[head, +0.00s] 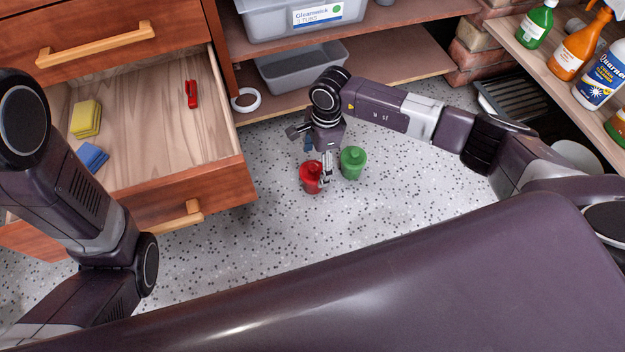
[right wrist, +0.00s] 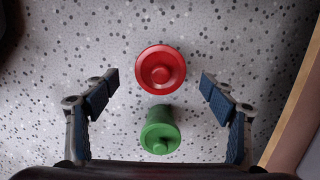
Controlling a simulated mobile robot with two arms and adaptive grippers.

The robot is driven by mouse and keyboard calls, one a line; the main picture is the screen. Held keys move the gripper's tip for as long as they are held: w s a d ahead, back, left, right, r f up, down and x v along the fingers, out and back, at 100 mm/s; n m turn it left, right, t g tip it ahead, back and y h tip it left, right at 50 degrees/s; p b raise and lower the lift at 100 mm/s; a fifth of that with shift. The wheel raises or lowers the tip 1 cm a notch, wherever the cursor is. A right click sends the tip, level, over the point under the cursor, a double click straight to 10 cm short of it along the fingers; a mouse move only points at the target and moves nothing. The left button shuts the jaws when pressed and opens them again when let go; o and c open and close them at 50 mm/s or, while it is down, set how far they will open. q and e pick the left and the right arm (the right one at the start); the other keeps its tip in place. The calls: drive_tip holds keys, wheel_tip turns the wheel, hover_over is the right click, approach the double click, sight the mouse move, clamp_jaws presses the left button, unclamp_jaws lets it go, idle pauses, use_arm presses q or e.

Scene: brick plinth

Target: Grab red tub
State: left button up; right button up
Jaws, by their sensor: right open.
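In the right wrist view the right gripper (right wrist: 160,82) is open and empty. The red tub (right wrist: 160,70) lies between the fingertip lines, and the green tub (right wrist: 160,132) is nearer the palm side. My left arm shows at the left, but its gripper is out of view.
An open wooden drawer (head: 215,165) at the left holds yellow and blue sponges and a red item. Bottles stand at the right. Floor in front of the tubs is clear.

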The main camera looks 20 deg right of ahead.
sight(313, 179)
drive_tip(key=f+b, duration=0.2)
drive_tip(key=f, duration=0.1)
drive_tip(key=f+b, duration=0.1)
drive_tip(key=shift+a+f+b, duration=0.35)
drive_tip(key=shift+f+b, duration=0.05)
drive_tip(key=shift+r, duration=0.1)
drive_tip(key=shift+c, duration=0.4)
drive_tip(key=c, duration=1.2)
